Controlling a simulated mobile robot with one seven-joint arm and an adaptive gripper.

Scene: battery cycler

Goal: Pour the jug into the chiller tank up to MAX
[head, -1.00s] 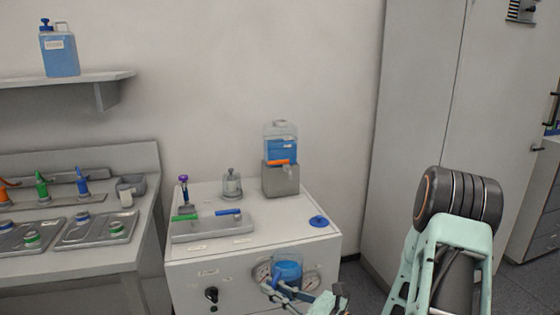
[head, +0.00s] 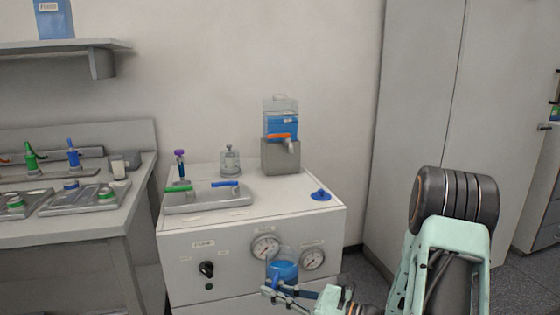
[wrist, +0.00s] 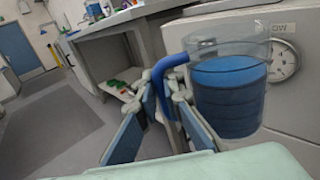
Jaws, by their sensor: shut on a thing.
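The jug (head: 283,270) is clear with blue liquid in it and hangs in front of the white cabinet, below its top. My gripper (head: 283,290) is shut on the jug's blue handle, which also shows in the wrist view (wrist: 170,65). There the jug (wrist: 230,95) looks close to upright, its liquid below the rim. The chiller tank (head: 281,128) appears to be the clear vessel with blue liquid on a grey base, on the cabinet top at the back. An orange band crosses its lower front. I cannot read a MAX mark. My gripper is well below and in front of the tank.
A blue cap (head: 320,195) lies on the cabinet top (head: 275,200) at right. A grey tray (head: 208,202) with green and blue handles and a small glass vessel (head: 230,160) stand left of the tank. Gauges (head: 265,247) sit behind the jug. A bench is at left.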

